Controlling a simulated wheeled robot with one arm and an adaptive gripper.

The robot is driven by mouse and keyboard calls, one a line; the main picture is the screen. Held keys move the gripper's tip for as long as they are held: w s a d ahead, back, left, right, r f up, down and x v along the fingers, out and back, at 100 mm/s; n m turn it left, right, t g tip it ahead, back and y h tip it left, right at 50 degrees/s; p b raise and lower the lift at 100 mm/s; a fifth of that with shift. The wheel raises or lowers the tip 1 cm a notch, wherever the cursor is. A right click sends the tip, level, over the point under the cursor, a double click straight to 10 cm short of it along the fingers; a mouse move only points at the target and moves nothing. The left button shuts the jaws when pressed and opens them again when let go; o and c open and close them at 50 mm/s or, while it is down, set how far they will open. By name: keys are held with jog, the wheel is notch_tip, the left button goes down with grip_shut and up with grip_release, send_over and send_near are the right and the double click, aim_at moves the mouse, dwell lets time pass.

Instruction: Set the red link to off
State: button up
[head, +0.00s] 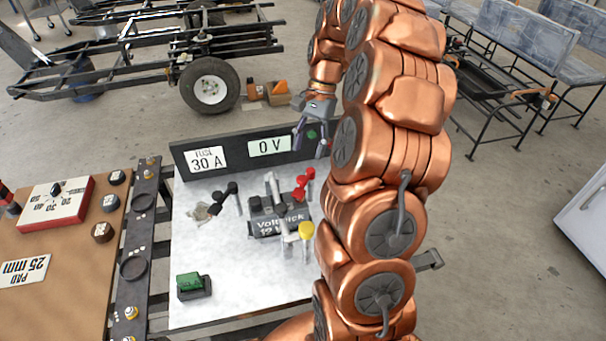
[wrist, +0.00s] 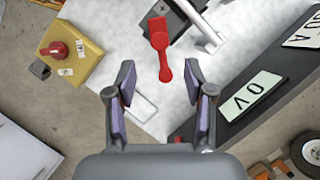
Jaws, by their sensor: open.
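The red link (head: 303,186) stands by the right side of the black Voltpick block (head: 262,222) on the pale bench top. My gripper (head: 311,143) hangs over the bench's back edge, behind the red link. In the wrist view my gripper (wrist: 159,80) is open and empty. The link's near round end shows between the fingertips in the picture; I cannot tell the height gap. The meter (head: 269,146) reads 0 V.
A yellow box (wrist: 82,65) with a red knob (wrist: 58,50) shows in the wrist view. The black back panel (head: 230,150) stands along the rear edge.

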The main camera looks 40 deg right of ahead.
aim_at(302, 178)
jog(key=shift+p+x, duration=0.35)
jog(key=shift+x, duration=3.45)
grip_shut()
